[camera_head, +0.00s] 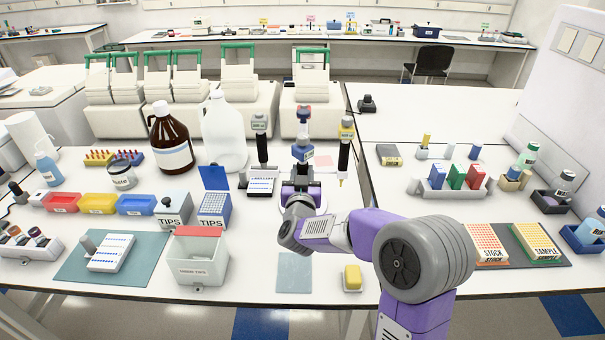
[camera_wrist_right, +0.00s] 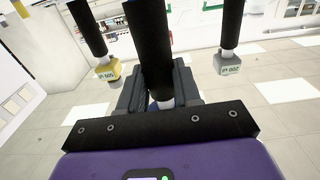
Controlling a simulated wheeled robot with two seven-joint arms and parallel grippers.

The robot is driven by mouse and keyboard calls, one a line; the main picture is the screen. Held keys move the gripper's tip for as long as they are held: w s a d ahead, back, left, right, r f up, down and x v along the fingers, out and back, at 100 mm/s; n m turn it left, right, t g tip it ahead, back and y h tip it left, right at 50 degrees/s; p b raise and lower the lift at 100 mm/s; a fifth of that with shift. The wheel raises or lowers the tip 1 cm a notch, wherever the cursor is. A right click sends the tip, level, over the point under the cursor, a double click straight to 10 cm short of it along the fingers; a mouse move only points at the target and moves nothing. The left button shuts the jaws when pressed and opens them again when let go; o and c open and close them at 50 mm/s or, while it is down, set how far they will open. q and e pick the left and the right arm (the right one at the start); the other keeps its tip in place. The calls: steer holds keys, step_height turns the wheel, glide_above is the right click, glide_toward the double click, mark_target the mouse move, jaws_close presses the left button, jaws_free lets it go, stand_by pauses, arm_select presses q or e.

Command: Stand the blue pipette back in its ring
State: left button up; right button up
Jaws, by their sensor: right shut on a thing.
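The blue pipette stands roughly upright in the head view, with its blue part (camera_head: 302,152) at my right gripper (camera_head: 301,166). In the right wrist view its black shaft (camera_wrist_right: 152,45) runs down between the dark jaws (camera_wrist_right: 160,92), which are shut on it. My left gripper is not in view.
A white jug (camera_head: 223,135) and brown bottle (camera_head: 170,140) stand to the left, near tip boxes (camera_head: 215,205). A white tube rack (camera_head: 262,184) is close to the left pipette. A yellow block (camera_head: 352,278) lies near the front edge.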

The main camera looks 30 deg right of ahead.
steer(key=shift+f+b, duration=0.65)
steer(key=shift+f, duration=0.15)
steer(key=o, duration=0.7)
steer(key=shift+o, duration=0.2)
steer(key=shift+s, duration=0.1)
steer(key=v, duration=0.7)
steer(key=shift+s, duration=0.2)
steer(key=shift+a, duration=0.15)
